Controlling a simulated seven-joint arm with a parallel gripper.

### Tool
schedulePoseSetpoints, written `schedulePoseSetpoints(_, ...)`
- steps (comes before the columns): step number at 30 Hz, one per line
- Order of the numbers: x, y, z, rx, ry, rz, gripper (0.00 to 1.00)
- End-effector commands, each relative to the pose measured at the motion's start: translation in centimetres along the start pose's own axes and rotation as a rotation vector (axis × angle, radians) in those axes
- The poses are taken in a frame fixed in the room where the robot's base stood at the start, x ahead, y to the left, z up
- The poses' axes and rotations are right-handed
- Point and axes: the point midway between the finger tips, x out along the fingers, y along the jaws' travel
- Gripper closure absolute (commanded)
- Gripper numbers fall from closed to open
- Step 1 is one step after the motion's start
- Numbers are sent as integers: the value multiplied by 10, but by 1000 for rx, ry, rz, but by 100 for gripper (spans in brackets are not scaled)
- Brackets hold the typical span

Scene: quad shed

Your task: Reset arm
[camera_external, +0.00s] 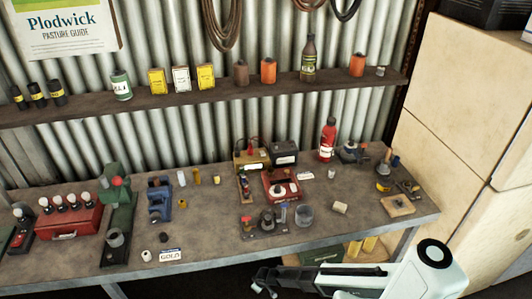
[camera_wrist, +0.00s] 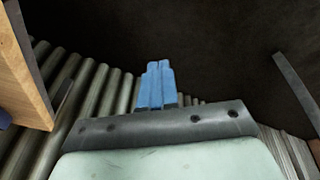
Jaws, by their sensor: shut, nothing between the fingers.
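My gripper (camera_external: 264,281) is low at the front of the workbench (camera_external: 210,240), below and in front of its front edge in the external view. In the wrist view my blue fingers (camera_wrist: 156,85) are pressed together, with nothing between them. My gripper touches no object that I can see.
Tools and small parts crowd the workbench, including a red toolbox (camera_external: 68,218), a blue vise (camera_external: 159,199) and a red bottle (camera_external: 327,139). A shelf (camera_external: 220,92) of cans hangs above. Pale cabinets (camera_external: 470,130) stand at right. A wooden panel (camera_wrist: 24,75) shows at left in the wrist view.

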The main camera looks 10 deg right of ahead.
Motion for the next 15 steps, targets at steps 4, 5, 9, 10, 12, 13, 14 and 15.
schedulePoseSetpoints(4, 5, 48, 79, 123, -135, -21, 100)
schedulePoseSetpoints(5, 6, 55, 92, 147, -159, -25, 100)
schedulePoseSetpoints(9, 6, 87, 139, 230, -252, -35, 100)
schedulePoseSetpoints(10, 5, 93, 146, 244, -269, -35, 100)
schedulePoseSetpoints(12, 4, 108, 162, 270, -305, -32, 100)
schedulePoseSetpoints(13, 3, 115, 169, 282, -320, -30, 100)
schedulePoseSetpoints(14, 2, 122, 175, 293, -334, -29, 100)
schedulePoseSetpoints(15, 1, 130, 184, 308, -356, -27, 100)
